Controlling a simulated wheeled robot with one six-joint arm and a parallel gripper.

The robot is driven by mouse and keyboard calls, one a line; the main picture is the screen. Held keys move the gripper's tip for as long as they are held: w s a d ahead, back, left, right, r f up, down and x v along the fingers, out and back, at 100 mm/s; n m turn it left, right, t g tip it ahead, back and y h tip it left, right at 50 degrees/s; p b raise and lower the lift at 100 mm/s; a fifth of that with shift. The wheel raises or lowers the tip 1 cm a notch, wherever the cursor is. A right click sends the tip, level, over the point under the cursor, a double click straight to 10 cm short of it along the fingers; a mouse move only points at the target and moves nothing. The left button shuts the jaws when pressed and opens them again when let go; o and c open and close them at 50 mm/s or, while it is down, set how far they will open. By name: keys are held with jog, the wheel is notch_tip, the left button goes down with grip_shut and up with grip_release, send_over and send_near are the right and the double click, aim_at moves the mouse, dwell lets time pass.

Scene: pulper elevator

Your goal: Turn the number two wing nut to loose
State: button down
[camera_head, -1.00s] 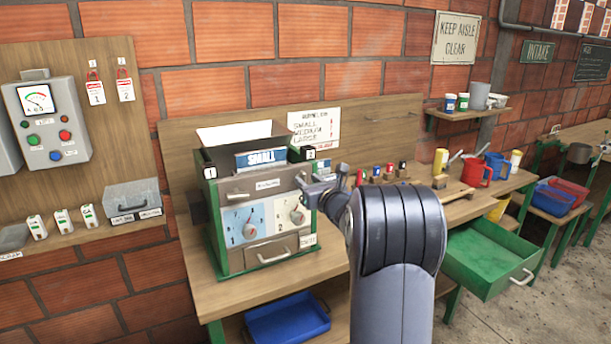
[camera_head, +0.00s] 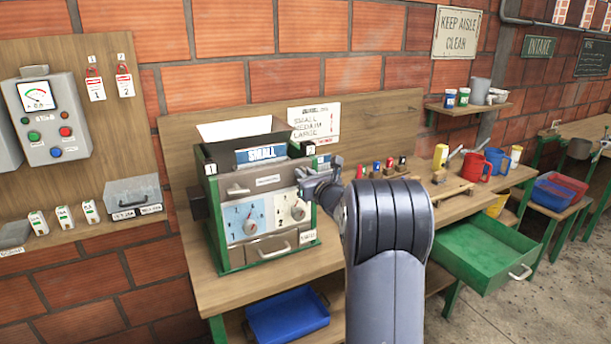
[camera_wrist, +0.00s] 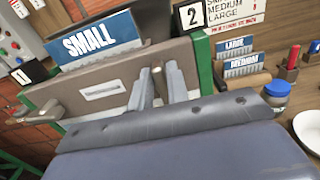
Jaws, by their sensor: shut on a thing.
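The pulper (camera_head: 290,240) stands on the bench with a blue SMALL plate at its top. Tag 2 (camera_wrist: 193,14) marks its right corner and tag 1 (camera_wrist: 20,75) its left. My gripper (camera_wrist: 158,82) is at the upper right of the pulper's front, below tag 2. Its two fingers are shut on the number two wing nut (camera_wrist: 157,74), of which only a small part shows between them. My gripper (camera_head: 303,179) hides that nut in the head view. The number one wing nut (camera_wrist: 45,112) is clear at the left.
Two dials (camera_head: 249,227) and a drawer (camera_head: 277,246) are below my gripper on the pulper. MEDIUM and LARGE plates (camera_wrist: 240,62) and a blue-lidded jar (camera_wrist: 276,93) are close on the right. A green drawer (camera_head: 490,252) stands open at the right.

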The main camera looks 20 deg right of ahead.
jog(key=shift+f+n+b, duration=0.2)
jog(key=shift+n+b, duration=0.1)
jog(key=shift+b, duration=0.5)
jog(key=n+b, duration=0.2)
jog(key=b, duration=0.2)
jog(key=f+n+b, duration=0.1)
jog(key=n+b, duration=0.2)
jog(key=b, duration=0.1)
jog(key=a+n+b, duration=0.1)
jog(key=n+b, duration=0.1)
jog(key=b, duration=0.2)
jog(key=shift+f+n+b, duration=0.2)
jog(key=shift+n+b, duration=0.1)
jog(key=n+b, duration=0.2)
jog(key=b, duration=0.1)
jog(key=n+b, duration=0.3)
jog(key=shift+a+f, duration=0.15)
jog(key=shift+f, duration=0.05)
jog(key=n+b, duration=0.3)
jog(key=shift+n, duration=0.3)
jog(key=shift+n+b, duration=0.3)
jog(key=shift+n, duration=0.1)
jog(key=shift+r, duration=0.15)
